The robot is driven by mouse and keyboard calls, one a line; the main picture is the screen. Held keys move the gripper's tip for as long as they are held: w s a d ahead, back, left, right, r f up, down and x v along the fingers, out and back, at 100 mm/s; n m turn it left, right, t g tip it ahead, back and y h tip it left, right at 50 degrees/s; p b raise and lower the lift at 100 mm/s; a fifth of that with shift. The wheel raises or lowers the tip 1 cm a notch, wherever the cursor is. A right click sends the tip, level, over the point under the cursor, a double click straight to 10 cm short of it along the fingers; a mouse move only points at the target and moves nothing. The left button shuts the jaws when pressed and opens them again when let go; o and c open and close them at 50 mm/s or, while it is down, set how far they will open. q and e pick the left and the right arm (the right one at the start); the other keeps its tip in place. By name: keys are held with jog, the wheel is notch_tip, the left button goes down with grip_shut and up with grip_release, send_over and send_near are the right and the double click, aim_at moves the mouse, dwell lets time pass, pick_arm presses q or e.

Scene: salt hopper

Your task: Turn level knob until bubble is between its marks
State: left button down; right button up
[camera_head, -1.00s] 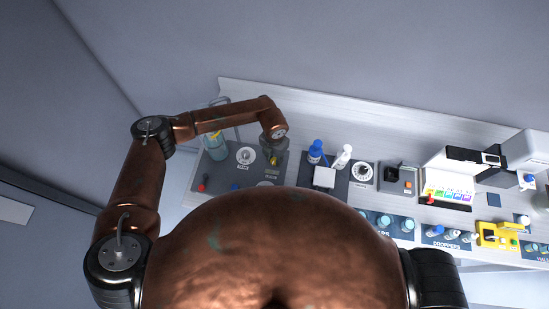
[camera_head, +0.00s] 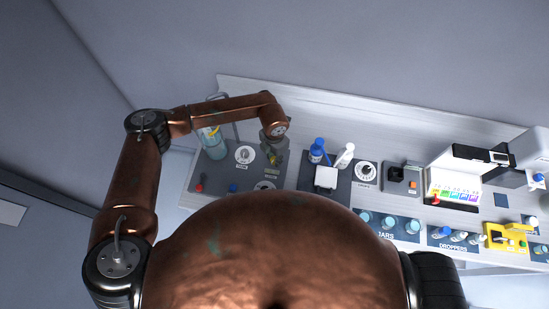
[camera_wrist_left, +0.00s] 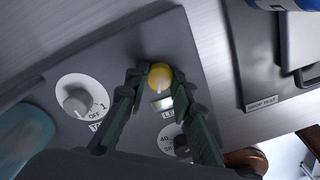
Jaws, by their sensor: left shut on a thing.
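The yellow level knob (camera_wrist_left: 159,76) stands on the dark grey panel in the left wrist view. My left gripper (camera_wrist_left: 154,82) is shut on it, with one green finger on each side. Just below the knob is a small pale level window (camera_wrist_left: 162,103), with a label partly hidden by a finger. The bubble and its marks are too small to make out. In the head view my left gripper (camera_head: 273,158) reaches down onto the dark panel, and the knob is mostly hidden by it. My right gripper is not in view.
A grey dial marked OFF (camera_wrist_left: 78,100) sits left of the knob, and another dial (camera_wrist_left: 178,143) lies close below, partly behind a finger. A blue-capped bottle (camera_head: 317,151) and a white bottle (camera_head: 345,154) stand right of the panel. A glass vessel (camera_head: 212,142) stands at its left.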

pick_arm(q)
jog(key=c, duration=1.7)
grip_release()
jog(key=shift+o, duration=0.2)
notch_tip(320, 180, up, 12)
jog(key=shift+d, duration=0.1)
